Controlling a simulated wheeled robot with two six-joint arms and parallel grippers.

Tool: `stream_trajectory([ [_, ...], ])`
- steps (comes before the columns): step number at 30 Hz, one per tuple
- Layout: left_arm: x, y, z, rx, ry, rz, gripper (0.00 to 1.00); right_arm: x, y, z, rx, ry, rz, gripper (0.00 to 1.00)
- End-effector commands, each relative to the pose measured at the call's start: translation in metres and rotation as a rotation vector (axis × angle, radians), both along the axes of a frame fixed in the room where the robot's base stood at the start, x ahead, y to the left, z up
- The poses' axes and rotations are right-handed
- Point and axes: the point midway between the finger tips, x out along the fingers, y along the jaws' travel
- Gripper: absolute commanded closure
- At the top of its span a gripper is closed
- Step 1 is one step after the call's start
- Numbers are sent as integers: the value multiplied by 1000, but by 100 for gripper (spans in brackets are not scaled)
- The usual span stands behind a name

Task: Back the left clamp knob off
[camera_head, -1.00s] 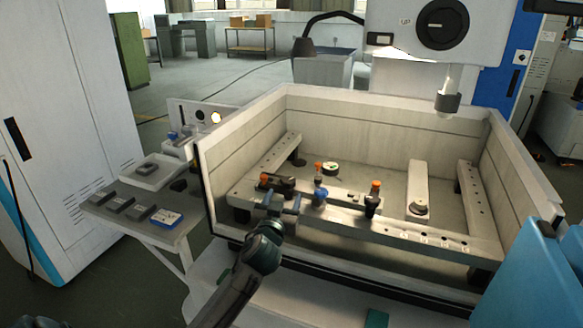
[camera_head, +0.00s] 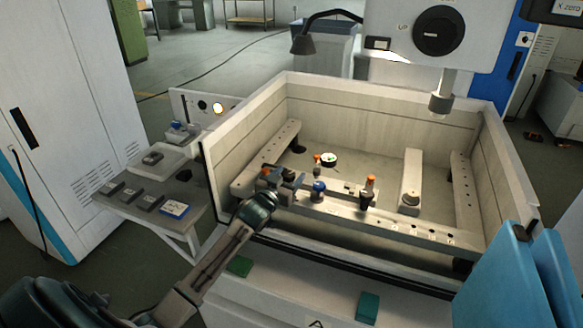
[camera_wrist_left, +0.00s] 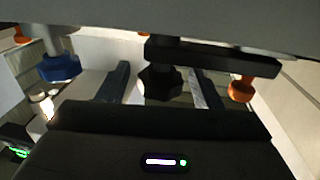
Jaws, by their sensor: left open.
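The left clamp has a black strap (camera_wrist_left: 215,57), a black lobed knob (camera_wrist_left: 160,82) and an orange-topped post (camera_wrist_left: 241,88). In the head view its orange top (camera_head: 267,171) shows at the left of the front rail, and my gripper hides much of the clamp. My left gripper (camera_head: 284,184) is open at the clamp. In the left wrist view, its two fingers (camera_wrist_left: 160,88) stand apart on either side of the black knob, with gaps visible; I cannot tell of any contact. My right gripper is not in view.
A blue knob (camera_head: 319,186) stands just right of the gripper; it also shows in the left wrist view (camera_wrist_left: 58,66). Farther right is another clamp with a black knob (camera_head: 366,203). Pale tank walls (camera_head: 214,180) surround the rails. A side table (camera_head: 190,205) stands left.

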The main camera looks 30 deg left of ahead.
Motion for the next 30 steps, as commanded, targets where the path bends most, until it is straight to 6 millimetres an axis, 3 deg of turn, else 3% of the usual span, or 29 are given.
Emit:
stream_trajectory([
  [6, 17, 1, 1, 0, -1, 0, 41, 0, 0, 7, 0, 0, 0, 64],
  [15, 19, 2, -1, 1, 0, 1, 41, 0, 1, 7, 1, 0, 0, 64],
  [16, 19, 2, -1, 1, 0, 1, 43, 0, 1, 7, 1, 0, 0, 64],
  [23, 19, 2, 0, 1, 0, 1, 85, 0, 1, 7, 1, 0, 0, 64],
  [30, 19, 2, -1, 3, 0, 7, 85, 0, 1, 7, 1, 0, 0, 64],
])
